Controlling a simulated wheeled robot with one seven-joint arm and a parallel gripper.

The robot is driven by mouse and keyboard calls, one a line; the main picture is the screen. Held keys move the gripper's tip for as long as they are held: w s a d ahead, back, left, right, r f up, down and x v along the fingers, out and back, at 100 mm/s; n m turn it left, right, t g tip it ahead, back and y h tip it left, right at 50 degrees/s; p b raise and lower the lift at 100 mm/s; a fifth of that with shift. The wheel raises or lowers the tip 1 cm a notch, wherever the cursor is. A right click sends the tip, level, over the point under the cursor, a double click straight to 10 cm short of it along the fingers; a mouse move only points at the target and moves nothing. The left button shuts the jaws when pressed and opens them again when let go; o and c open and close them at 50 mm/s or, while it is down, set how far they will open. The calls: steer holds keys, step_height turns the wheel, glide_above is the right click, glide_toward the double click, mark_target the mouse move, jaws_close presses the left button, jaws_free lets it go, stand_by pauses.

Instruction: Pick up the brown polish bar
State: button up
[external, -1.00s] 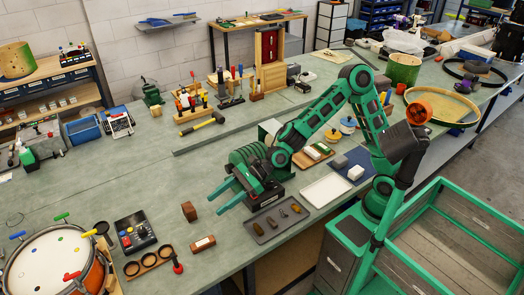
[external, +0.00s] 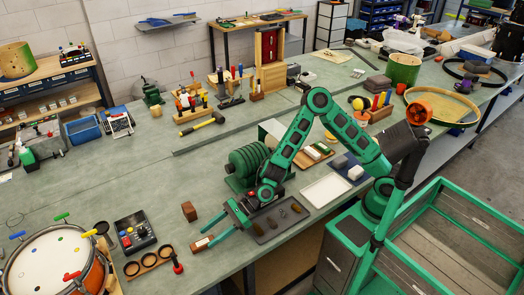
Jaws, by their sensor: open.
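A brown bar with a pale band around its middle (external: 201,243) lies on the green bench top near the front edge; it looks like the brown polish bar. My gripper (external: 207,238) is open and reaches down to the left, its two green fingers spread at the bar's right end. The bar's right end is partly hidden by the fingers. I cannot tell whether they touch it. A plain brown block (external: 189,211) stands on the bench just behind the bar, apart from the fingers.
A grey tray (external: 262,238) with several small dark pieces lies right of my gripper, under my wrist. A white tray (external: 326,190) is further right. A ribbed green machine (external: 247,165) stands behind my wrist. A red-handled tool (external: 177,262) stands left of the bar.

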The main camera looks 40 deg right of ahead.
mark_target(202, 242)
steer(key=shift+x, duration=2.6)
steer(key=shift+s, duration=0.2)
steer(key=c, duration=1.2)
